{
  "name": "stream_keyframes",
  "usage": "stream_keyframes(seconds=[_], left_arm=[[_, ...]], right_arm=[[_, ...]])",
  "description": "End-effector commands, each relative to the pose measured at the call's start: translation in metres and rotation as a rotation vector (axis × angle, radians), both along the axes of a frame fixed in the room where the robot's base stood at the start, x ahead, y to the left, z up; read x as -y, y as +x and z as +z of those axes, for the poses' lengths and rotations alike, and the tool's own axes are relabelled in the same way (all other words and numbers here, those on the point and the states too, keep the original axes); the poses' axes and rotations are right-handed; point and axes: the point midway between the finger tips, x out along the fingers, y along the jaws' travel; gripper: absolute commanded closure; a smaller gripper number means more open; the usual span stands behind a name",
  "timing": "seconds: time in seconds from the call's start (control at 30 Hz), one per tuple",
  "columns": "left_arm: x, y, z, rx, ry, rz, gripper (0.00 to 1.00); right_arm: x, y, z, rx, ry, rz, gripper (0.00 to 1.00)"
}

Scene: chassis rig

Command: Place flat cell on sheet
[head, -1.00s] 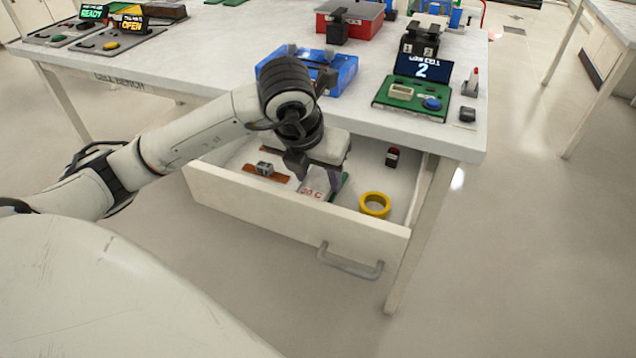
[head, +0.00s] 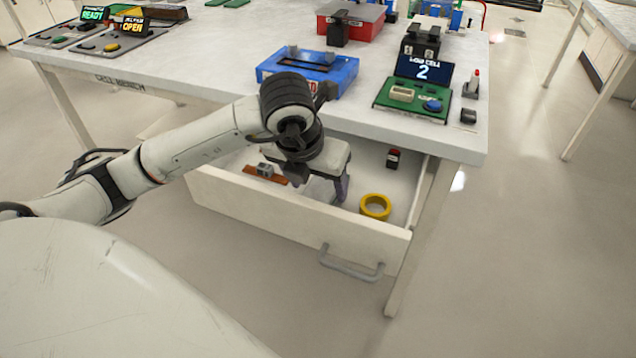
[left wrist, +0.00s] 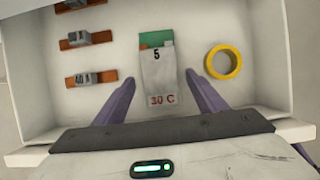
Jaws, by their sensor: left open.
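A flat grey piece (left wrist: 160,72) marked "5" and "30 C", with green along its upper edge, lies in the open drawer (left wrist: 270,90). It looks like the flat cell. My left gripper (left wrist: 160,80) is over it with purple fingers spread, one on each side, and nothing held. Whether the fingers touch it, I cannot tell. In the head view my left gripper (head: 322,188) is low inside the drawer (head: 280,215) and hides the piece. I cannot pick out the sheet for certain. My right gripper is not in view.
A yellow ring (head: 375,206) lies right of my gripper. Brown strips with grey blocks (left wrist: 92,77) lie left in the wrist view. The bench edge (head: 440,148) and a blue tray (head: 335,72) are above.

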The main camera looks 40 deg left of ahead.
Motion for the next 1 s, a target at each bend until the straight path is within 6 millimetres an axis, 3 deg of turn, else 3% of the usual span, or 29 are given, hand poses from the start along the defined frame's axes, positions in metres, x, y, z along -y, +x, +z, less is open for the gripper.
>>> stream_keyframes(seconds=[0.3, 0.5, 0.7, 1.0], left_arm=[[0.006, -0.023, 0.063, 0.007, 0.001, -0.001, 0.35], [0.009, -0.036, 0.094, 0.005, 0.001, -0.001, 0.35], [0.010, -0.042, 0.105, 0.003, 0.001, -0.001, 0.35], [0.010, -0.042, 0.105, 0.002, 0.000, 0.000, 0.35]], right_arm=[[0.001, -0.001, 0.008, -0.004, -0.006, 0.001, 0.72], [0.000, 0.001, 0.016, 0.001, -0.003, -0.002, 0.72], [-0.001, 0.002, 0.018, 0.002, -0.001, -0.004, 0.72], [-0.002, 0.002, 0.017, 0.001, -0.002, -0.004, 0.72]])
